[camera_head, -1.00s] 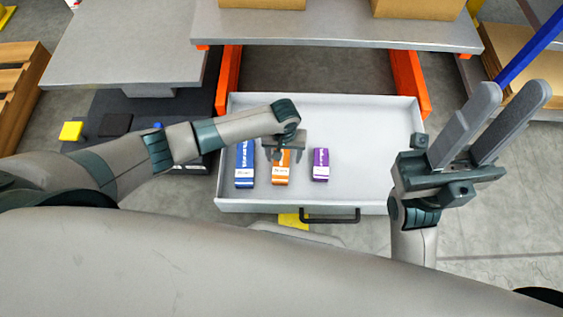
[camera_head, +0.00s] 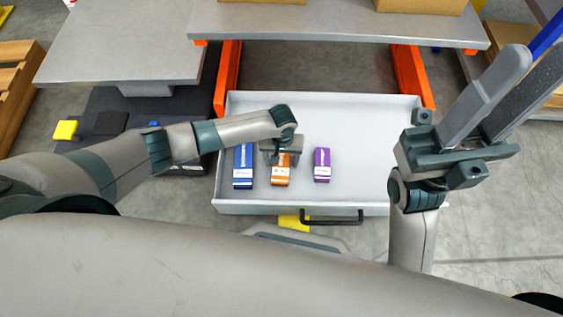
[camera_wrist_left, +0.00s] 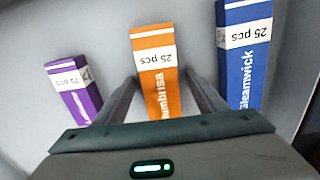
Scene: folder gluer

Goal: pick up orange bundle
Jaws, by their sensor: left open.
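The orange bundle (camera_head: 281,176) lies in the open light grey drawer (camera_head: 375,160), between a blue bundle (camera_head: 243,166) and a purple bundle (camera_head: 322,165). My left gripper (camera_head: 281,158) is above the far part of the orange bundle and hides that part. In the left wrist view the orange bundle (camera_wrist_left: 155,70) shows between the two open fingers, with a white "25 pcs" band. The purple bundle (camera_wrist_left: 75,88) and blue bundle (camera_wrist_left: 243,55) lie outside the fingers. My right gripper (camera_head: 515,75) is raised at the right, its two fingers apart and empty.
The drawer has a dark front handle (camera_head: 331,217) and stands between orange supports (camera_head: 411,78). A grey table top (camera_head: 330,28) is behind it, carrying cardboard boxes. The right part of the drawer is empty. A grey surface (camera_head: 125,45) is at the upper left.

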